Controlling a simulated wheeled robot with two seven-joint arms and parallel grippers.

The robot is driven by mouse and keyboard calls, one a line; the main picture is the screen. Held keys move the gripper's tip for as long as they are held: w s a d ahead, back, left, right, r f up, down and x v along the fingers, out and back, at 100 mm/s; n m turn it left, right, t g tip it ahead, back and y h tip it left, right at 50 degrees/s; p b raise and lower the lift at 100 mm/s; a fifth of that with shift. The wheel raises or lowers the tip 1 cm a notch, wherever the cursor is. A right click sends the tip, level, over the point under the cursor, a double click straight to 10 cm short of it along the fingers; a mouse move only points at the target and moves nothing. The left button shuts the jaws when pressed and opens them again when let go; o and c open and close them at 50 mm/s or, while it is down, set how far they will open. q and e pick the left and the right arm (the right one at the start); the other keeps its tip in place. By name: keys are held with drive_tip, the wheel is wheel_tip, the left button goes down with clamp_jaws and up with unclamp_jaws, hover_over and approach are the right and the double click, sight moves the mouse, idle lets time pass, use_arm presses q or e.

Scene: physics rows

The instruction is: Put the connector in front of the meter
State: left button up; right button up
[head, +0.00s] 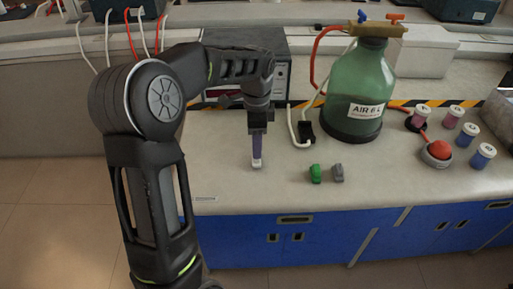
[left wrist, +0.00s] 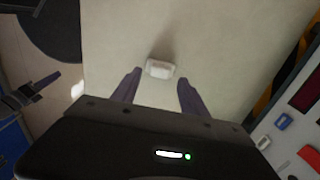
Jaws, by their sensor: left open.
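A small white block, which looks like the connector (head: 257,163), sits on the grey-white bench top near its front edge. In the left wrist view the connector (left wrist: 160,68) lies just beyond and between the fingertips. My left gripper (head: 257,157) points down over it, with its purple fingers apart; the left wrist view also shows the gripper (left wrist: 155,90) open and empty. The meter (head: 282,78) is a dark box behind my arm, partly hidden by it. Its front panel (left wrist: 283,121) shows at the right of the wrist view.
A green block (head: 316,173) and a grey block (head: 338,173) lie right of the gripper. A black adapter (head: 306,132) with a white cable, a large green bottle (head: 359,95) and several lidded jars (head: 482,156) stand farther right. Bare bench lies between connector and meter.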

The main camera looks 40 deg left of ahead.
use_arm(q)
wheel_tip(320, 180, up, 9)
idle(1.0)
